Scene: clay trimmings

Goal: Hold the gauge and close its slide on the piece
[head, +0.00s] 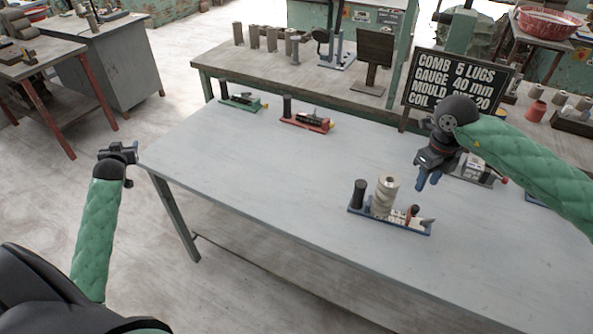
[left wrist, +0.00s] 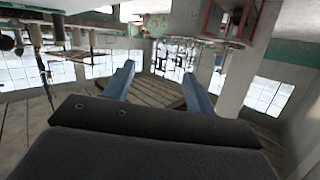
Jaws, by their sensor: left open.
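A blue tray (head: 388,222) stands near the front edge of the table. I cannot tell for sure which item is the gauge, and no slide can be made out. My right gripper (head: 427,181) hangs above the table, behind and right of the cream piece and apart from it; its jaw gap is unclear. My left gripper (head: 118,153) is off the table's left corner, open and empty; its fingers (left wrist: 158,72) are spread in the left wrist view.
A green tray (head: 243,104) and a red tray (head: 305,124) with small items stand along the table's far edge. A grey device (head: 476,172) is partly hidden by my right arm. A black sign (head: 455,82) stands behind. The table's middle and left are clear.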

